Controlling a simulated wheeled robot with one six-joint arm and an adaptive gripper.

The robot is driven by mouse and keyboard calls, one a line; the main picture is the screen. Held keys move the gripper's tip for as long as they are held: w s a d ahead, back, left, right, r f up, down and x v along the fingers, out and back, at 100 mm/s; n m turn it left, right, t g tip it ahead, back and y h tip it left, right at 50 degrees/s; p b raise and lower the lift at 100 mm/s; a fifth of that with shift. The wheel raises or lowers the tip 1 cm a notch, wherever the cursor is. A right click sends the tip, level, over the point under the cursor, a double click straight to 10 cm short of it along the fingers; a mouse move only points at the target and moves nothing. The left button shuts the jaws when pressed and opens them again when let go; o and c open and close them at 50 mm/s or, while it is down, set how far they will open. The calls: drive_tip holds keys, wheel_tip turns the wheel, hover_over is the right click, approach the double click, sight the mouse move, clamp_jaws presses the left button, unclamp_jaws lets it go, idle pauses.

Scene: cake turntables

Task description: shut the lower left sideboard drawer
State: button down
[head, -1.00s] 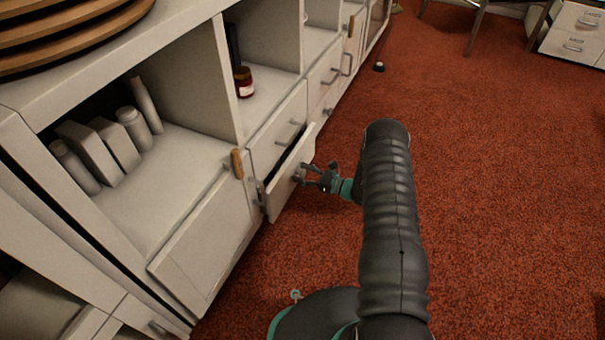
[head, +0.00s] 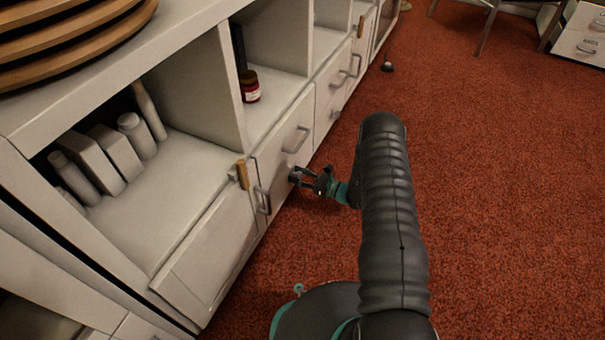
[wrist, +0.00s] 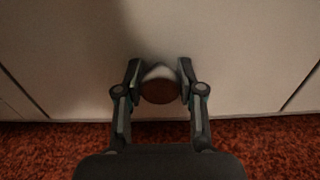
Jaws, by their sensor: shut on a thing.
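The lower left sideboard drawer (head: 279,190) has a pale front that sits about level with the fronts around it. No dark gap shows above it in the head view. Its pale front also fills most of the wrist view (wrist: 230,60). My gripper (head: 296,174) is at this front. In the wrist view its two fingers (wrist: 160,88) are closed on either side of a round, brownish knob (wrist: 160,92). The fingers hide the knob's sides.
Above is another drawer with a bar handle (head: 295,140). To the left, a tilted pale panel (head: 210,255) hangs below an open shelf with pale bottles and boxes (head: 105,155). Wooden turntables (head: 75,40) stand on top. Red carpet (head: 490,200) is clear to the right.

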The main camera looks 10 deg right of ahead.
drive_tip(key=c, duration=0.7)
unclamp_jaws()
drive_tip(key=shift+w+a+r, duration=0.1)
drive_tip(key=shift+w+a, duration=0.05)
drive_tip(key=shift+a, duration=0.15)
drive_tip(key=shift+d, duration=0.4)
drive_tip(key=shift+s+d, duration=0.2)
drive_tip(key=shift+s, duration=0.05)
drive_tip(key=v, duration=1.1)
